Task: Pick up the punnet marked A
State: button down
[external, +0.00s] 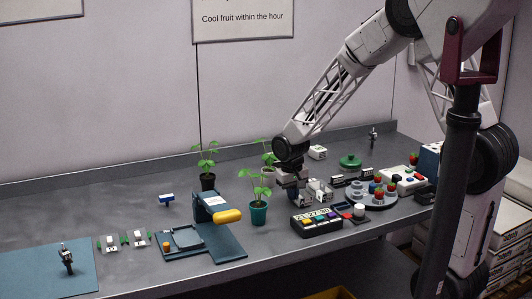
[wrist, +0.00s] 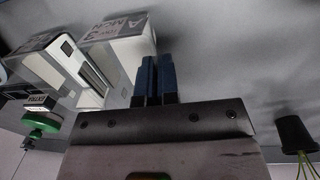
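Two pale box-like containers with printed tops stand beside my gripper (wrist: 156,78). In the wrist view, one (wrist: 118,45) is just left of the fingers and the other (wrist: 62,68) is farther left. In the external view they show as small pale boxes (external: 322,190) under the wrist. My gripper's dark blue fingers are close together with only a thin gap and nothing visible between them. In the external view its fingertips are hard to make out.
A potted seedling (external: 259,205) stands close left of my gripper. A black device with coloured buttons (external: 316,222) is in front. A round grey turntable (external: 371,196) with berries and a green-lidded dish (external: 350,162) are to the right. A blue press with a yellow handle (external: 226,216) stands left.

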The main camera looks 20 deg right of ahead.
notch_tip(320, 180, up, 10)
jog(key=shift+f, duration=0.1)
dwell(0.4)
jog(key=shift+w, duration=0.1)
dwell(0.5)
